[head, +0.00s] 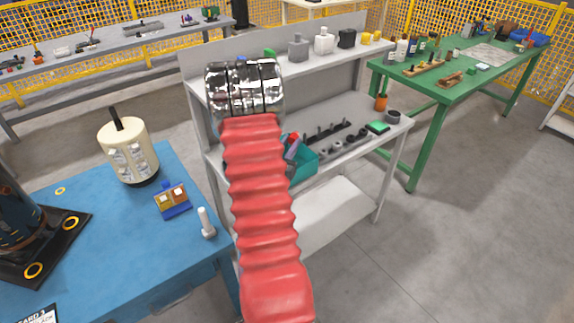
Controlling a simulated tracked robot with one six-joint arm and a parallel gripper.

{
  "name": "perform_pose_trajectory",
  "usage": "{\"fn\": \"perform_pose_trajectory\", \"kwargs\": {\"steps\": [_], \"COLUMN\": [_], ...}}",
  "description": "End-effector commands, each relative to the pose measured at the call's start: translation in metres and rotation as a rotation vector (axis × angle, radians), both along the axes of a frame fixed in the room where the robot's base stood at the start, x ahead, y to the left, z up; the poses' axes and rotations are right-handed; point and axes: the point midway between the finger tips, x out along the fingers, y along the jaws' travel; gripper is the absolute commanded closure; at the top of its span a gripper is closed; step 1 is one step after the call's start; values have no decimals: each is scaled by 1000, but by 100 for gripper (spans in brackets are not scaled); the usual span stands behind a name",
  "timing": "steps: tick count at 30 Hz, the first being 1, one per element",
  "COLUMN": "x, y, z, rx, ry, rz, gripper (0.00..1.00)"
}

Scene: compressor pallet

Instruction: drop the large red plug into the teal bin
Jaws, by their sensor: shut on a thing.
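The teal bin (304,167) sits on the middle level of the grey workbench, just right of my arm, which covers its left part. A small red piece (293,137) and a blue-grey piece show at the bin's upper left, against the arm's edge. I cannot tell whether the red piece is the large red plug, or whether it is in the bin or above it. My gripper is not visible. My red ribbed arm with its chrome joint rises through the middle of the view and hides what is behind it.
The grey workbench (349,204) holds dark fittings and a green block (378,127) right of the bin. Bottles and blocks stand on its upper shelf. A blue table (120,255) with a cream cylinder (128,150) is at left. A green table (450,92) is at right. Floor is clear at lower right.

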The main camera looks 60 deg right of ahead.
Motion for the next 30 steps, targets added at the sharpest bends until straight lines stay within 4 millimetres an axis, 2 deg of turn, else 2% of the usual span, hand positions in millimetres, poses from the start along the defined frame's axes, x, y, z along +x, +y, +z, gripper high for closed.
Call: {"fn": "perform_pose_trajectory", "kwargs": {"steps": [2, 3, 11, 23, 30], "x": [0, 0, 0, 1, 1], "y": [0, 0, 0, 6, 35], "z": [0, 0, 0, 0, 0], "rx": [0, 0, 0, 0, 2], "ry": [0, 0, 0, 0, 2], "rz": [0, 0, 1, 2, 5], "gripper": [100, 74, 56, 55, 55]}}
